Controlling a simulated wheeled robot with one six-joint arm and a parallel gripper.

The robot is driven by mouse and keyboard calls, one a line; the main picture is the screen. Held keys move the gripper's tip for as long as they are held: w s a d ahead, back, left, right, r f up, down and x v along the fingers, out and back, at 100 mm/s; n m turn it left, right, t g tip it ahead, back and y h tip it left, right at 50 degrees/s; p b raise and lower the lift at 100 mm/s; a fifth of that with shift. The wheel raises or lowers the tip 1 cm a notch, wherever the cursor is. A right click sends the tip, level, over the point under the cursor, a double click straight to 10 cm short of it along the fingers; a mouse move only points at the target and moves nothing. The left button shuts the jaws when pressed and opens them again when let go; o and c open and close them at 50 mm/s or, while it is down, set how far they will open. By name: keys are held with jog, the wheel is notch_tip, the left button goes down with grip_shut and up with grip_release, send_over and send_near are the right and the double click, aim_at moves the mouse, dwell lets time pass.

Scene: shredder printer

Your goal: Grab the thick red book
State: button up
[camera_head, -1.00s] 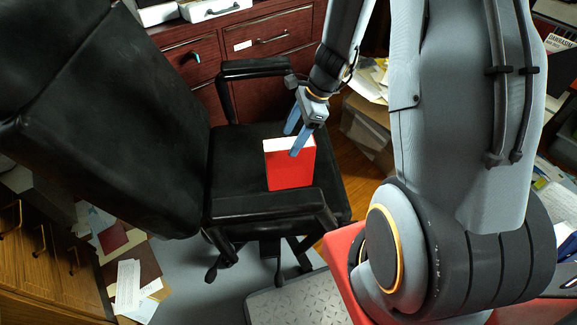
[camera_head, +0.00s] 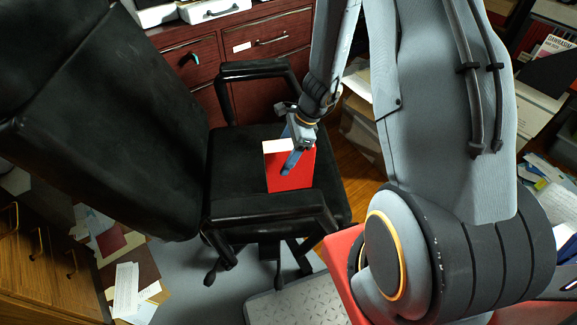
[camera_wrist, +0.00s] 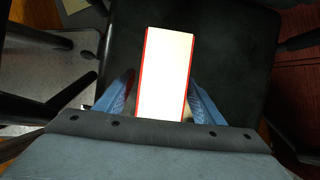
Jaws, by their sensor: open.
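The thick red book (camera_head: 290,170) stands upright on the seat of the black office chair (camera_head: 232,165), its white page edge facing up. In the wrist view the book (camera_wrist: 166,75) shows its bright page edge between two thin red covers. My gripper (camera_head: 288,150) is over the book in the head view, with one blue finger in front of the red cover. In the wrist view my gripper (camera_wrist: 160,100) has its two blue fingers apart, one on each side of the book's near end. There is a gap by each finger; the book's lower part is hidden.
The chair's armrests (camera_head: 262,208) flank the seat, and its tall backrest (camera_head: 100,110) leans at the left. A dark red drawer cabinet (camera_head: 240,50) stands behind. Papers (camera_head: 125,285) litter the floor at the left. The seat around the book is clear.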

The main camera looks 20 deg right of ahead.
jog(key=shift+f, duration=0.25)
jog(key=shift+c, duration=0.3)
grip_shut()
